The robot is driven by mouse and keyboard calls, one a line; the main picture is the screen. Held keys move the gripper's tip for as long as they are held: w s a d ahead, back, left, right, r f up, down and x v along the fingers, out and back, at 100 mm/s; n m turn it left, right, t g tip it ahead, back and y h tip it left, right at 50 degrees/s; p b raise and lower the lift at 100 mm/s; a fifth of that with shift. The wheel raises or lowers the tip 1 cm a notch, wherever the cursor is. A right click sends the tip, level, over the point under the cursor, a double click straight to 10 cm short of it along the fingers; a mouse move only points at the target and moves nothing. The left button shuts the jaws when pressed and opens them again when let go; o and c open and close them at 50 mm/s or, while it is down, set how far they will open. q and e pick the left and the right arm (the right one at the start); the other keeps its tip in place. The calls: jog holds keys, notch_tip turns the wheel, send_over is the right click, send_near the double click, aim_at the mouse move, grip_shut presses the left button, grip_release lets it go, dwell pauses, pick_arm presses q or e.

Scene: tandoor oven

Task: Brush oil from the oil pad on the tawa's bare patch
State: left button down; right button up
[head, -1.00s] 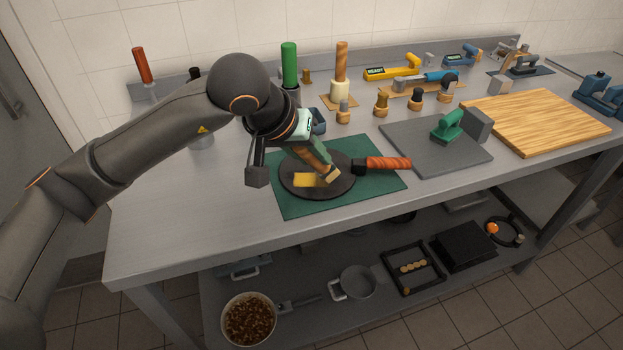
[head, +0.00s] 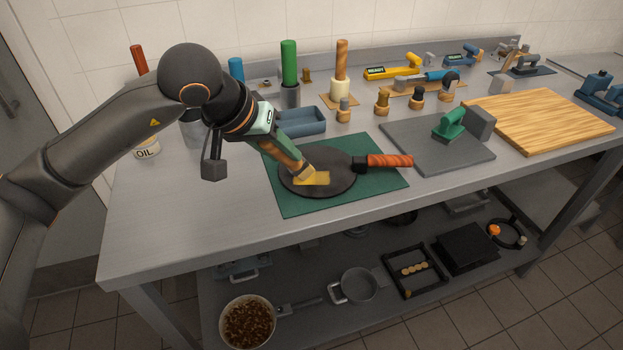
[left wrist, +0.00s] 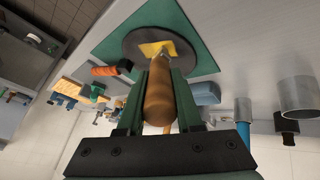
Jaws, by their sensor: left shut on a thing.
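The tawa (head: 338,163), a dark round pan with an orange-red handle (head: 390,161), lies on a green mat (head: 285,205). My left gripper (head: 287,152) is shut on the wooden handle of a brush (left wrist: 158,95) and holds it tilted over the pan. The brush's lower end is at a yellow patch (head: 311,179) on the tawa's near part; the patch also shows in the left wrist view (left wrist: 152,49). The brush end partly overlaps the patch, and I cannot tell whether it touches. My right gripper is not in view.
A container marked OIL (head: 145,152) stands at the left, partly behind my arm. A blue tray (head: 303,123) lies behind the mat. A grey board (head: 425,155) and a wooden board (head: 540,120) are to the right. The counter in front of the mat is clear.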

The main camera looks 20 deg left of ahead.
pick_arm(q)
jog(key=shift+f, duration=0.1)
jog(key=d, duration=0.2)
jog(key=w+d, duration=0.1)
jog(key=d, duration=0.2)
jog(key=shift+w, duration=0.1)
dwell(0.4)
jog(key=shift+a, duration=0.15)
jog(key=shift+s+a+b, duration=0.2)
jog(key=shift+a+b, duration=0.15)
jog(key=shift+a, duration=0.5)
jog(key=shift+s+a+b, duration=0.2)
jog(key=shift+a+b, duration=0.15)
jog(key=shift+a, duration=0.5)
jog(key=shift+s+a, duration=0.2)
jog(key=shift+a, duration=0.5)
jog(key=shift+b, duration=0.3)
jog(key=shift+d, duration=0.1)
